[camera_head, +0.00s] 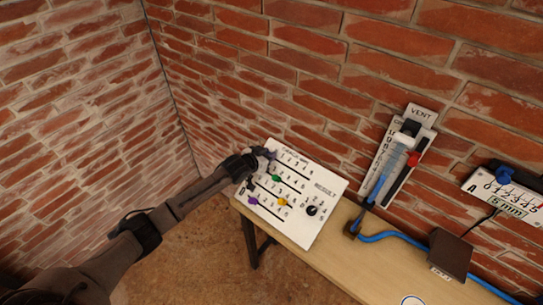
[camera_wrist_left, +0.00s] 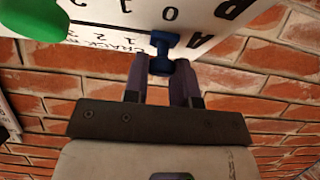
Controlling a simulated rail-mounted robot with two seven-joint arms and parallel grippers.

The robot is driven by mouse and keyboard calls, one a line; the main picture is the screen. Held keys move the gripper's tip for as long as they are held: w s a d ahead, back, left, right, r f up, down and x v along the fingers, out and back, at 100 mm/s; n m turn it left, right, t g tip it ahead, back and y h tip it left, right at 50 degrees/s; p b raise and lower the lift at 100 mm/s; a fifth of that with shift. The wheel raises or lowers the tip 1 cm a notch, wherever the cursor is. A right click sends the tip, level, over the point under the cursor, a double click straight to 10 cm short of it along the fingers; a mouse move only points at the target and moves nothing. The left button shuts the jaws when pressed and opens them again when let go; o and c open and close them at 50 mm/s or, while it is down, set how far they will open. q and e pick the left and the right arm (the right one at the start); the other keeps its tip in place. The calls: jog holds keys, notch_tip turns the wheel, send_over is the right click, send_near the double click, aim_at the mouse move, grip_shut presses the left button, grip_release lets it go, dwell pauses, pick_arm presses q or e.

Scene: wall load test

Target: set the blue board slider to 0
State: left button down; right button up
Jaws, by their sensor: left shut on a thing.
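The white board (camera_head: 301,233) with rows of sliders and printed digits sits at the left end of the wooden table. My left gripper (camera_head: 268,156) is at the board's upper left corner, on the top row. In the left wrist view, the fingers of my left gripper (camera_wrist_left: 160,76) are shut on the blue slider knob (camera_wrist_left: 162,45), at the row marked A. In the head view this knob is mostly hidden by the gripper, and the digit it stands at cannot be read. A green knob (camera_head: 276,178) is on the row below; it also shows in the wrist view (camera_wrist_left: 36,18).
The board also carries a purple knob (camera_head: 253,200), a yellow knob (camera_head: 283,202) and a black dial (camera_head: 312,211). A VENT panel (camera_head: 422,115) stands to the right, with a blue hose (camera_head: 390,236) and a dark box (camera_head: 450,254). Brick walls close in behind and left.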

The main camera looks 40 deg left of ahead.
pick_arm(q)
jog(key=shift+a+f, duration=0.1)
jog(key=shift+a, duration=0.05)
jog(key=c, duration=1.1)
grip_release()
jog(key=shift+a, duration=0.15)
jog(key=shift+o, duration=0.6)
pick_arm(e)
jog(key=shift+d, duration=0.35)
pick_arm(q)
jog(key=shift+s, duration=0.1)
jog(key=p+v, duration=0.1)
jog(key=v, duration=1.2)
jog(key=shift+s+r, duration=0.25)
jog(key=shift+r, duration=0.05)
pick_arm(e)
jog(key=shift+a+r, duration=0.1)
jog(key=shift+r, duration=0.4)
